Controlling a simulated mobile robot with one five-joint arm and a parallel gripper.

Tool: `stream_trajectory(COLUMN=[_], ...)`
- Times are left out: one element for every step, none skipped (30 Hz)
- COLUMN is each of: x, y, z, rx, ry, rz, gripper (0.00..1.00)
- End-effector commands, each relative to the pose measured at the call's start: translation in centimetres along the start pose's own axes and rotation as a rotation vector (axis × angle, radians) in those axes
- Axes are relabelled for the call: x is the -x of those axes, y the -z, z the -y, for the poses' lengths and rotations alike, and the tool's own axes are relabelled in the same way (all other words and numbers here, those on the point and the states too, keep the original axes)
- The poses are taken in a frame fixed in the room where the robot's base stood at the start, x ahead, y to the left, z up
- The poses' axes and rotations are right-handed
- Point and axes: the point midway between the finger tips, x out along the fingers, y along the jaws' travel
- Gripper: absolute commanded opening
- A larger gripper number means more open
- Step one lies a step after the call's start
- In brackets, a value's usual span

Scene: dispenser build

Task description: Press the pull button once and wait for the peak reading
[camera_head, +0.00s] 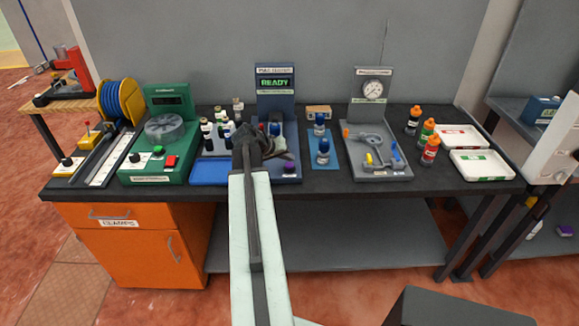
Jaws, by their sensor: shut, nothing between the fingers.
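The blue tester (275,100) stands at the back middle of the bench; its green display reads READY. A purple button (289,168) sits at the front right of its base and looks like the pull button, but its label is too small to read. My gripper (246,133) is shut and empty over the left part of the tester base. It is left of the purple button and apart from it in the picture. My gripper and arm hide part of the base and whatever is clamped there.
Several small bottles (207,127) stand left of my gripper behind a blue tray (209,171). The green machine (157,137) is further left. Blue-capped bottles (323,151), a grey gauge station (373,150) and white trays (482,164) are to the right.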

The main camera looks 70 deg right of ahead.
Motion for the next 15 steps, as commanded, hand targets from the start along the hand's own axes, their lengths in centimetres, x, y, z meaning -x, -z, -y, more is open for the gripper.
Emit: stream_trajectory(x=[0.01,0.01,0.01,0.01,0.01,0.01,0.01,0.01,0.01,0.0,-0.04,-0.11,-0.18,-0.26,-0.38], y=[0.0,0.0,0.0,0.0,0.0,0.0,0.0,0.0,0.0,-0.01,-0.03,-0.08,-0.13,-0.18,-0.25], z=[0.01,0.01,0.01,0.02,0.02,0.02,0.02,0.02,0.03,0.04,0.08,0.16,0.25,0.34,0.47], rx=[0.0,0.0,0.0,0.0,0.0,0.0,0.0,0.0,0.0,0.0,0.0,0.0,0.0,0.0,0.001], ry=[0.0,0.0,0.0,0.0,0.0,0.0,0.0,0.0,0.0,0.0,0.0,0.0,0.0,0.0,0.0], rz=[0.0,0.0,0.0,0.0,0.0,0.0,0.0,0.0,0.0,0.0,0.0,0.0,0.0,0.0,0.0], gripper=[0.0,0.0,0.0,0.0,0.0,0.0,0.0,0.0,0.0,0.0,0.0,0.0,0.0,0.0,0.0])
